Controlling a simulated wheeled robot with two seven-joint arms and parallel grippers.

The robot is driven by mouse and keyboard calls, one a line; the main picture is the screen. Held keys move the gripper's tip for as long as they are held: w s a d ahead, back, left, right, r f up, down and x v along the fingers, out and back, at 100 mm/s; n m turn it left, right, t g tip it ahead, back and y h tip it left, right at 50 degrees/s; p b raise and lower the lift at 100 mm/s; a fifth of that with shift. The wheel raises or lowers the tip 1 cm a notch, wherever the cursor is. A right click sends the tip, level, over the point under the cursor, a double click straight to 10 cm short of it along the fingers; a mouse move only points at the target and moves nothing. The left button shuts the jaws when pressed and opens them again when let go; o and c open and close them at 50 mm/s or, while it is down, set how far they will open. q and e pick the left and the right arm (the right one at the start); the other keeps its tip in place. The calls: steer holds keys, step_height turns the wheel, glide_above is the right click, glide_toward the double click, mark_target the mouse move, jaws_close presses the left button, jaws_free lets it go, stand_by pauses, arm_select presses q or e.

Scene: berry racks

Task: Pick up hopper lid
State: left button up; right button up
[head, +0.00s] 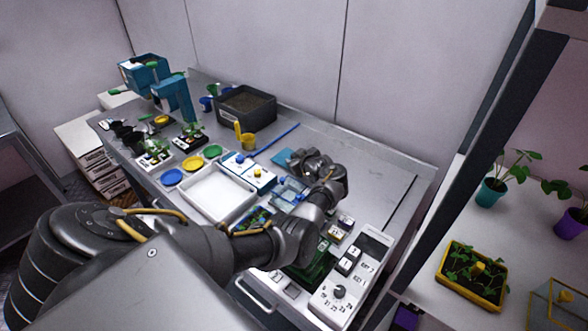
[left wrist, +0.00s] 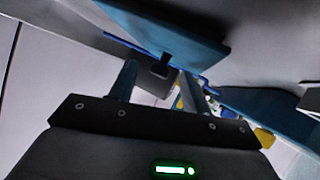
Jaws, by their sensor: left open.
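I cannot tell for sure which thing is the hopper lid. A flat blue plate (head: 283,157) shows beside my left gripper (head: 310,163) in the head view and may be it. A clear bluish box (head: 291,190) with blue on it stands just in front, partly hidden by my arm. My left gripper is over the right part of the bench, its fingertips mostly hidden by the hand. My right gripper is out of view.
The steel bench (head: 375,185) is bare at its right. A white tray (head: 215,195), a white-and-blue box (head: 248,172), coloured discs and a dark soil bin (head: 245,105) stand left of the hand. A control panel (head: 350,270) is at the front right. A dark post stands further right.

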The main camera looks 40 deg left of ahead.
arm_select(q)
steer(key=shift+w+a+f, duration=0.15)
steer(key=shift+a+f, duration=0.05)
steer(key=shift+a, duration=0.05)
steer(key=shift+r, duration=0.2)
jaws_close()
steer(key=shift+r, duration=0.1)
steer(key=shift+r, duration=0.55)
steer(key=s+a+r+b, duration=0.1)
steer(key=s+r, duration=1)
steer(key=s, duration=0.3)
steer(key=shift+a+r, duration=0.25)
steer(key=shift+r, duration=0.1)
